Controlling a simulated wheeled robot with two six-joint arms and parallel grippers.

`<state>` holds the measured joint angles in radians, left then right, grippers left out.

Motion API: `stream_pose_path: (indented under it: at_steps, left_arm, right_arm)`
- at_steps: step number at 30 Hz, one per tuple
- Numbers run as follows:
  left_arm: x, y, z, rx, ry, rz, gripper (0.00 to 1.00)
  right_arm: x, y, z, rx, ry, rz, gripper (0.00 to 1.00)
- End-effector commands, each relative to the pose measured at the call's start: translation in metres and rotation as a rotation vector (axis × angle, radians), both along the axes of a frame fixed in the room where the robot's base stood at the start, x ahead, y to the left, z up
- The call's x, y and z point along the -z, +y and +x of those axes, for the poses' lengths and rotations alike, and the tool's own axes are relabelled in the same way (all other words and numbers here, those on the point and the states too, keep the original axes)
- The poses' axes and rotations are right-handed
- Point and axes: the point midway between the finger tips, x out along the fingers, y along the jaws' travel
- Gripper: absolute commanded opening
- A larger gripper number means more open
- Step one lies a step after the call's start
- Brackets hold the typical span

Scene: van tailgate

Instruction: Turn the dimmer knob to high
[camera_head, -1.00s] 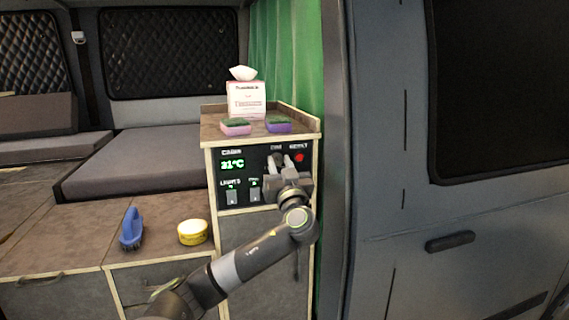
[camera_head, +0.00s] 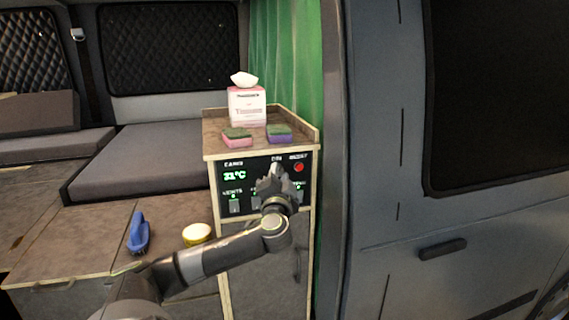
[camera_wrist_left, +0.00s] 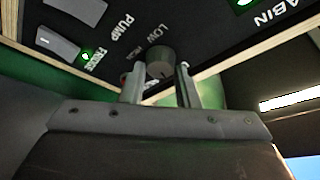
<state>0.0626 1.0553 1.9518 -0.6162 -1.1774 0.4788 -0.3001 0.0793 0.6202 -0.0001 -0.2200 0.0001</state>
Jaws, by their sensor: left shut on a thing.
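The dark dimmer knob (camera_wrist_left: 160,62) sits on the black control panel (camera_head: 234,188), with LOW and other small lettering beside it in the left wrist view. My left gripper (camera_wrist_left: 160,78) has one finger on each side of the knob and is shut on it. The knob's pointer cannot be made out clearly. My right gripper is not in view.
The panel also carries a red button (camera_head: 299,167), a green cabin temperature readout (camera_head: 234,175) and rocker switches (camera_head: 235,206). Two sponges and a tissue box (camera_head: 247,106) stand on the cabinet top. A blue brush (camera_head: 138,233) and a yellow tub (camera_head: 197,233) are on the lower counter.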

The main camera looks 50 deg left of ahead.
Motion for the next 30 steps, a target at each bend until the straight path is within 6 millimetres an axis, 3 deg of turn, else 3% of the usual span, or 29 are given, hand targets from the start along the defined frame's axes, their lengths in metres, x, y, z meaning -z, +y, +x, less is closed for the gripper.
stream_pose_path:
  at_steps: [1,18,30]
  left_arm:
    - [-0.010,0.000,0.000,0.001,0.040,0.021,0.06]
    - [-0.015,0.001,-0.001,-0.002,0.533,0.233,0.06]
    - [-0.015,0.001,0.001,-0.005,0.877,0.386,0.06]
  right_arm:
    - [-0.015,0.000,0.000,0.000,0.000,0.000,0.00]
    - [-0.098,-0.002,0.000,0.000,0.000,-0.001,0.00]
    - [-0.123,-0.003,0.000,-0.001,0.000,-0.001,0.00]
